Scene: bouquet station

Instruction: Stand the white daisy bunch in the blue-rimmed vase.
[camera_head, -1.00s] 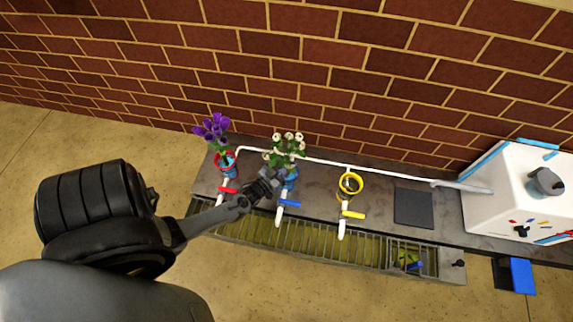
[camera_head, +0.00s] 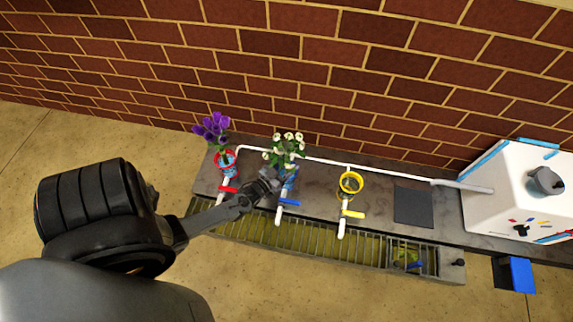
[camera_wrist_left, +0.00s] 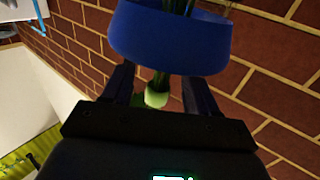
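The white daisy bunch (camera_head: 285,150) is upright at the blue-rimmed vase (camera_head: 291,178), its flowers above the rim. In the left wrist view the vase's blue rim (camera_wrist_left: 170,38) is close, with green stems (camera_wrist_left: 161,82) passing through it and a pale green piece (camera_wrist_left: 156,99) at their lower end. My left gripper (camera_head: 272,182) is just left of the vase in the head view. In the left wrist view its fingers (camera_wrist_left: 160,92) are apart, with a visible gap on both sides of the stems. My right gripper is not in view.
A red-rimmed vase (camera_head: 226,160) with purple flowers (camera_head: 212,128) stands left. An empty yellow-rimmed vase (camera_head: 351,183) stands right. Taps on a white pipe (camera_head: 320,161) and a grated trough (camera_head: 300,243) lie in front. A white machine (camera_head: 517,190) is at the far right.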

